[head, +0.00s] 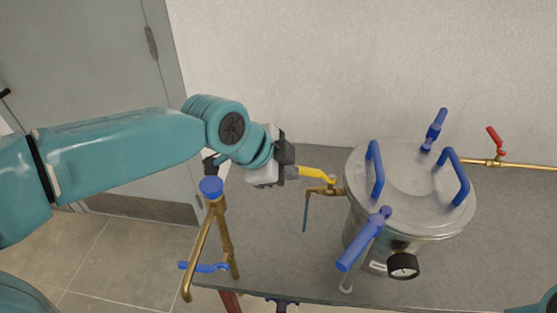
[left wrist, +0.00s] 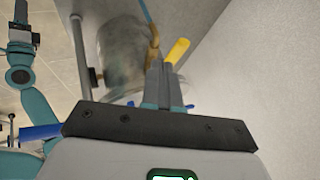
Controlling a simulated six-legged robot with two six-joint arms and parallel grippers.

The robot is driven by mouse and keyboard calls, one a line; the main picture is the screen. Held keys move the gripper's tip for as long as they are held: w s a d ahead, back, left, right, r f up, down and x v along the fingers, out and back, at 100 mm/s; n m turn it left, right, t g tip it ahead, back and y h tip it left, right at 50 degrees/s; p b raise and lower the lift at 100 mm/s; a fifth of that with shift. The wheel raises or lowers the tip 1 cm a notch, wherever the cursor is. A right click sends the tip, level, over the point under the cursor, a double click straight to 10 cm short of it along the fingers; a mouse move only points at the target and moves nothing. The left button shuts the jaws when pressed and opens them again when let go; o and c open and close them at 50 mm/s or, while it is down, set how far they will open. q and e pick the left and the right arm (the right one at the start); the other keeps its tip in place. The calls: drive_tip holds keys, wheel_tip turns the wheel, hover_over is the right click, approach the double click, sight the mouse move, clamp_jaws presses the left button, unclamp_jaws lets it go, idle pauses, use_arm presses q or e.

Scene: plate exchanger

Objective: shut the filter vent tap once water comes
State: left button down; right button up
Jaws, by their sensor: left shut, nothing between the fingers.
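The filter is a round steel vessel (head: 365,215) with a lidded top. A brass vent tap (head: 325,190) sticks out of its left side, with a yellow lever (head: 317,173) roughly in line with its pipe. A thin blue streak (head: 305,215) runs down from its spout; it looks like water, though a thin tube is possible. My left gripper (head: 291,172) is shut and empty, its tips at the lever's free end. In the left wrist view, the closed fingers (left wrist: 160,68) are beside the yellow lever (left wrist: 178,50); I cannot tell whether they touch. My right gripper is not clearly visible.
A brass standpipe (head: 221,235) with blue handles stands at the bench's left edge, below my left arm. The vessel has blue handles (head: 375,170) and a black gauge (head: 403,266). A red-handled valve (head: 495,140) is on the right pipe. The grey bench (head: 270,225) is bare between.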

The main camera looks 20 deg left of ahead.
sight(313, 174)
use_arm(q)
drive_tip(key=x, duration=0.3)
drive_tip(key=shift+w+d+f, duration=0.1)
drive_tip(key=shift+w+f, duration=0.1)
drive_tip(key=shift+f, duration=0.15)
